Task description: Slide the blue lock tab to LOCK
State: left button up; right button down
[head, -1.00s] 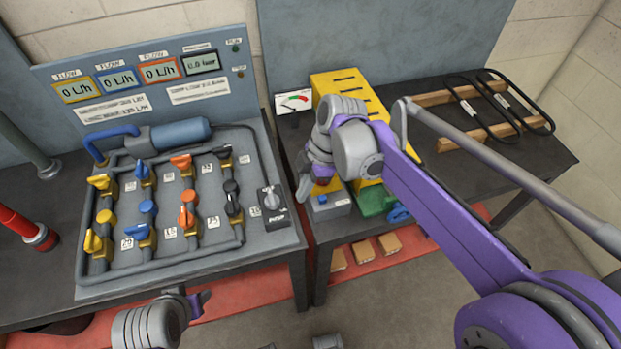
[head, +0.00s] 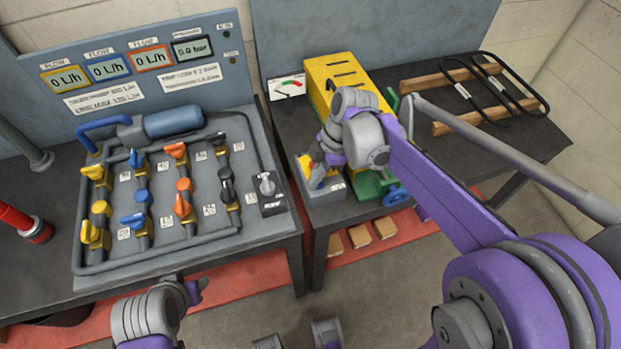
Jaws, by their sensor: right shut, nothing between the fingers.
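A small grey box (head: 332,190) with a yellow part on top stands at the front left of the right-hand bench. A small blue piece (head: 317,181), seemingly the lock tab, shows at the box's top left beside my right fingers. My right gripper (head: 318,172) is shut and empty, pointing down at the box. Its wrist hides part of the box, and I cannot tell whether the fingers touch the blue piece. The LOCK marking is not readable. My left gripper (head: 197,290) is low in front of the left bench, its fingers too small to judge.
A yellow slotted housing (head: 335,75) stands right behind the box, with a green part (head: 368,187) and blue handwheel (head: 396,196) to the right. A valve board (head: 262,228) fills the left bench. Black loops (head: 520,105) lie on wooden bars at the back right.

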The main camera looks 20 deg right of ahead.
jog(key=d, duration=0.2)
jog(key=shift+d, duration=0.4)
pick_arm(q)
jog(key=shift+r, duration=0.1)
pick_arm(e)
jog(key=a, duration=0.4)
jog(key=shift+a+r, duration=0.15)
jog(key=shift+r, duration=0.1)
pick_arm(q)
jog(key=shift+s+a+r+p, duration=0.2)
jog(key=shift+s+r+p, duration=0.2)
jog(key=shift+r+p, duration=0.25)
pick_arm(e)
jog(key=v, duration=0.9)
jog(key=shift+d+r, duration=0.25)
jog(key=shift+s, duration=0.15)
